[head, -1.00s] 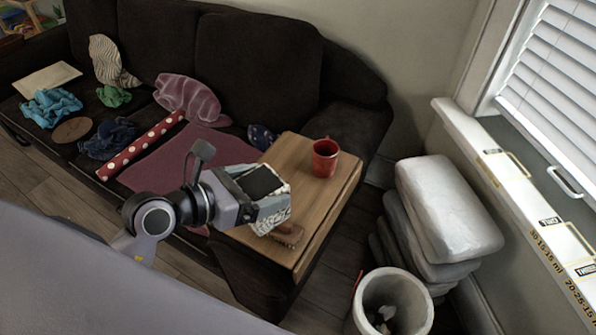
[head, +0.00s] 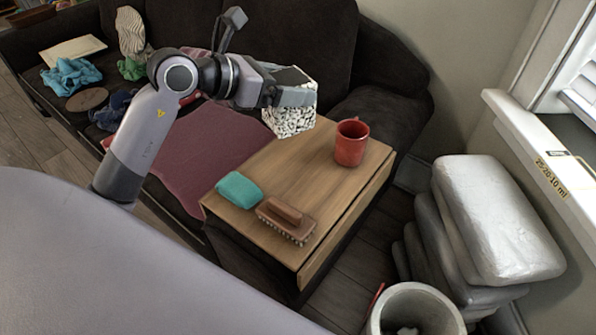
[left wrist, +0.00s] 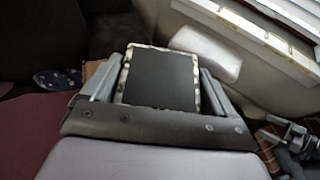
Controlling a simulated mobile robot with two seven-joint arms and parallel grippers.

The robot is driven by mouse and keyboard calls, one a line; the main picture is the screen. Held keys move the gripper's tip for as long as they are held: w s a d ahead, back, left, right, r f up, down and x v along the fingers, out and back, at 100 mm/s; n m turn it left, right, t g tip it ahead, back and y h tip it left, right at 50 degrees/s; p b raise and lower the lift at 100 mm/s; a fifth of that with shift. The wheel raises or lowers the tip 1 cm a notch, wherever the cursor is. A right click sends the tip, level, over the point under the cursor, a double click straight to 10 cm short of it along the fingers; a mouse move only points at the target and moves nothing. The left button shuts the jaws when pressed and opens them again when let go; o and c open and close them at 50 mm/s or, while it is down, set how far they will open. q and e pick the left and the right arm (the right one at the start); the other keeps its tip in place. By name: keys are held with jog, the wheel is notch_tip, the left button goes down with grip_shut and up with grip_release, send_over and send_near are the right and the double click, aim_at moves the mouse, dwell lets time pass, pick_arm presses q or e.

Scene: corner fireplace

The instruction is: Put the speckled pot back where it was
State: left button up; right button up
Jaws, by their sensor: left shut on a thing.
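The speckled pot (head: 291,119) is square, black and white, with a dark top. My left gripper (head: 297,97) is shut on it and holds it up near the back left part of the wooden tray table (head: 240,216), by the sofa arm. In the left wrist view the pot's dark top (left wrist: 160,80) lies between the two fingers (left wrist: 158,88). Whether its base touches the wood cannot be told. My right gripper is not in view.
On the wooden top are a red mug (head: 351,146), a teal sponge (head: 239,190) and a brown brush (head: 285,219). The wood between sponge and mug is bare. Stacked bags (head: 493,215) and a white bin (head: 415,305) stand at right.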

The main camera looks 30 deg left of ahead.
pick_arm(q)
notch_tip(320, 180, down, 18)
jog(key=b, duration=0.3)
jog(key=shift+r+b, duration=0.1)
jog(key=shift+b, duration=0.3)
jog(key=shift+f, duration=0.3)
jog(key=shift+f, duration=0.1)
